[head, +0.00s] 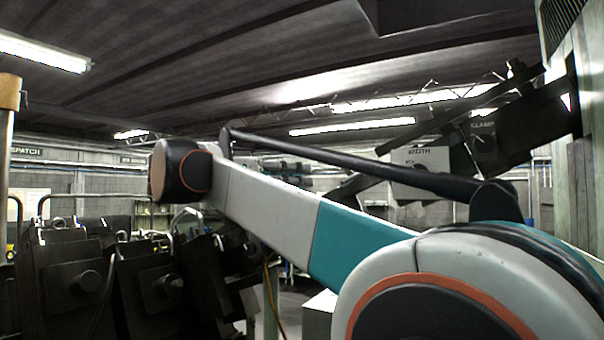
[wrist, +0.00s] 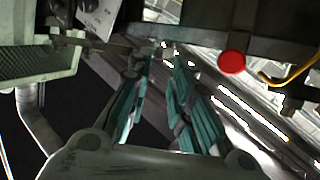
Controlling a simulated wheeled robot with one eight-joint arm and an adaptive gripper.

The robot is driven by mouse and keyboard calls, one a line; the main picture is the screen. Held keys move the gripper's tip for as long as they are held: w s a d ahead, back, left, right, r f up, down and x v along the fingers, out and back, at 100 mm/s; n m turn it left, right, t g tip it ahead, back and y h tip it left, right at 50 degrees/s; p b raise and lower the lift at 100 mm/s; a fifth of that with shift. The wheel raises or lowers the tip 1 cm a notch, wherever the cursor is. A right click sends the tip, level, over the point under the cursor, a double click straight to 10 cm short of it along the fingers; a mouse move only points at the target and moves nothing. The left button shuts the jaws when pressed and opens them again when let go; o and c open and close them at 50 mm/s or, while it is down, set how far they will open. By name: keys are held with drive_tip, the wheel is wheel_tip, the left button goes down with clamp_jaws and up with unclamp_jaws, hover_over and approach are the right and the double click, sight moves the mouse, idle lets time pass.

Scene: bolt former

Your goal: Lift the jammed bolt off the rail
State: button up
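My gripper (wrist: 165,62) shows in the wrist view with its two teal fingers reaching away from the camera. The fingertips are apart, with a gap between them, so it is open. A small pale and dark shape lies just beyond the tips; I cannot tell whether it is the jammed bolt. A dark bar (wrist: 92,42) runs from the left toward the left fingertip; I cannot tell whether it is the rail. Nothing is clearly held. In the head view my own arm crosses the middle and the gripper is out of sight.
In the wrist view, a red round button (wrist: 231,62) and a yellow cable (wrist: 290,78) sit right of the fingers. A grey vented housing (wrist: 38,68) is at the left. In the head view, dark machine blocks (head: 100,275) stand at lower left and a grey box (head: 415,172) hangs behind my arm.

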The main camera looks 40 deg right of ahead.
drive_tip(key=s+d+p, duration=0.1)
drive_tip(key=s+d, duration=0.1)
drive_tip(key=d, duration=0.8)
drive_tip(key=shift+d+f, duration=0.15)
drive_tip(key=shift+d, duration=0.15)
drive_tip(key=shift+s, duration=0.1)
clamp_jaws()
